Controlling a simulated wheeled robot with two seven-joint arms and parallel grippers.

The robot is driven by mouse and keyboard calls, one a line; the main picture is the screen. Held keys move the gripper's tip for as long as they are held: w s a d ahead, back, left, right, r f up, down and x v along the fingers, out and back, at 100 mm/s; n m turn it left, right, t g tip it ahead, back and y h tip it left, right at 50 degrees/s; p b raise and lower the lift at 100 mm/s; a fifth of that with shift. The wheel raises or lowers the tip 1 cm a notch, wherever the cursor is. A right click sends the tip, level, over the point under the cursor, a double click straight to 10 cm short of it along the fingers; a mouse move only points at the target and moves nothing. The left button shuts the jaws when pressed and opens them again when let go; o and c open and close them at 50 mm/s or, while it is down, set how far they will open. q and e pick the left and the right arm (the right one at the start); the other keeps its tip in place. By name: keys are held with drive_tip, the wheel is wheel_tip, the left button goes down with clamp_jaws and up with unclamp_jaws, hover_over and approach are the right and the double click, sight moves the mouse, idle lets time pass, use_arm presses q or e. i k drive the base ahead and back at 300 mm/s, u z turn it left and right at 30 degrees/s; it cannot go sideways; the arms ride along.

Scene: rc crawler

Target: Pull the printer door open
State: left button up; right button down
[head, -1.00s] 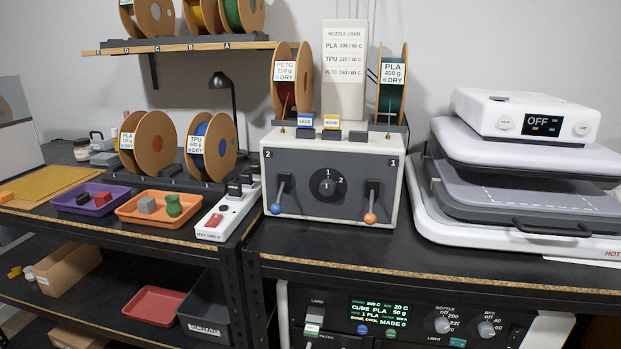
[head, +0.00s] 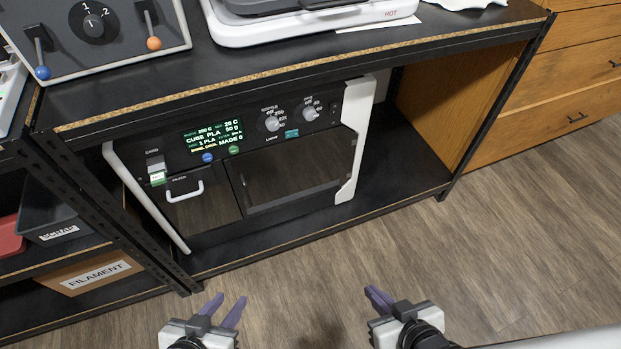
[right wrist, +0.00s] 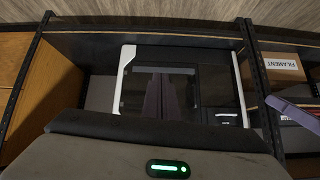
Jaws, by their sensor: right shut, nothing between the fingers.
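The printer (head: 215,120) is a white-sided, black-fronted box on the shelf under the bench. Its door (head: 290,178) is a dark, glossy panel in the lower front, right of the filter drawer, and looks closed. In the right wrist view the printer appears upside down, with the dark door (right wrist: 133,95) at the middle. My left gripper (head: 226,302) is open and empty, low in front of the shelf. My right gripper (head: 378,298) is shut and empty, in front of the printer and apart from it. Its purple fingers (right wrist: 160,100) overlap the door in the wrist view.
The filter drawer (head: 190,205) has a white handle. Knobs and a lit screen (head: 213,138) sit above the door. A black shelf post (head: 120,225) stands left of the printer, beside a filament box (head: 97,272). A wooden cabinet (head: 555,85) is at right. The floor in front is clear.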

sight(282, 175)
drive_tip(key=z, duration=0.15)
drive_tip(key=k, duration=0.4)
drive_tip(key=u, duration=0.95)
drive_tip(key=i, duration=1.15)
drive_tip(key=z, duration=0.85)
